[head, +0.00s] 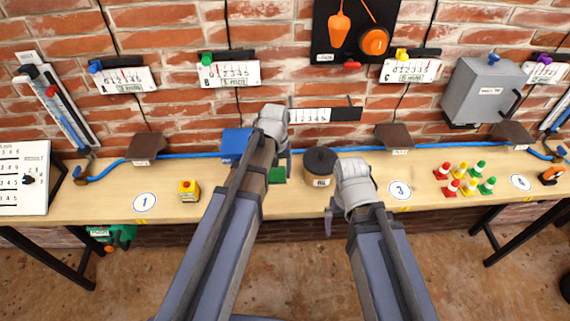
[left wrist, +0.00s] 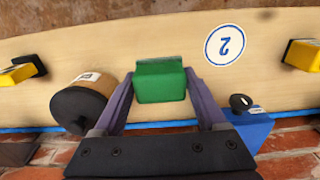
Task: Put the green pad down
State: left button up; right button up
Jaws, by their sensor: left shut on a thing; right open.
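The green pad (left wrist: 160,82) is a small green block between the two fingers of my left gripper (left wrist: 163,104). In the head view only part of the green pad (head: 278,175) shows, beside my left forearm. My left gripper (head: 283,155) is shut on it over the wooden bench, and the arm hides much of it. I cannot tell whether the pad touches the bench top. My right gripper (head: 342,204) is open and empty near the bench's front edge, right of the dark-lidded tub.
The wooden bench (head: 330,207) runs along a brick wall. The dark-lidded tub (head: 320,167) stands right of the pad and a blue block (head: 235,142) left of it. Small cones (head: 463,184) stand right. Bare bench surrounds marker 2 (left wrist: 225,45).

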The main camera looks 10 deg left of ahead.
aim_at(278, 197)
pick_arm(q)
jog(key=shift+f+b, duration=4.95)
jog(key=shift+f, duration=0.05)
jog(key=shift+f, duration=0.1)
jog(key=shift+f, duration=0.15)
jog(key=o, duration=1.3)
jog(key=shift+o, duration=0.2)
notch_tip(278, 197, up, 13)
jog(key=p, duration=1.2)
jog(key=shift+f, duration=0.2)
jog(key=shift+f, duration=0.25)
